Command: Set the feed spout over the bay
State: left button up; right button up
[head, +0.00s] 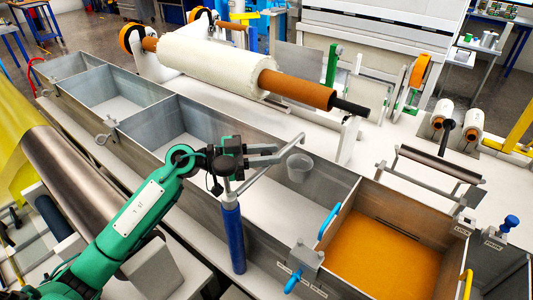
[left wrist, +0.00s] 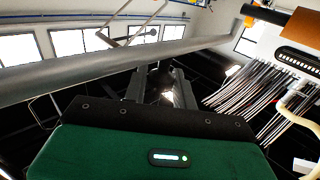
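The feed spout looks to be the grey pipe (head: 268,168) on top of a blue upright post (head: 233,238). It slants up and right over the grey trough, and a translucent cup (head: 299,168) shows near its far end; I cannot tell whether they are joined. The pipe also crosses the left wrist view (left wrist: 120,65). My left gripper (head: 276,154) is close to the pipe, with its two fingers apart; in the left wrist view (left wrist: 162,78) a gap shows between them. Contact with the pipe cannot be told. The bay with amber resin (head: 385,258) lies to the right. My right gripper is not in view.
The grey trough has several walled compartments (head: 190,130). Blue handles (head: 328,221) sit at the bay's left wall, and a blue knob (head: 510,222) at its right. A large white roll (head: 210,68) lies behind the trough. A small roller stand (head: 440,165) is behind the bay.

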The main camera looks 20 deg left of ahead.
pick_arm(q)
grip_shut()
jog(key=s+d+m+g+y+p, duration=0.1)
jog(key=s+d+m+g, duration=0.3)
jog(key=g, duration=0.5)
jog(key=s+d+m+g+y+p, duration=0.1)
jog(key=s+d+m+g+p, duration=0.1)
jog(key=s+d+m+g, duration=0.2)
jog(key=shift+s+d+m+g+y+p, duration=0.35)
jog(key=shift+s+m+g, duration=1.3)
jog(key=shift+m+g, duration=1.25)
jog(key=shift+a+n+g, duration=0.1)
jog(key=shift+n+g, duration=0.2)
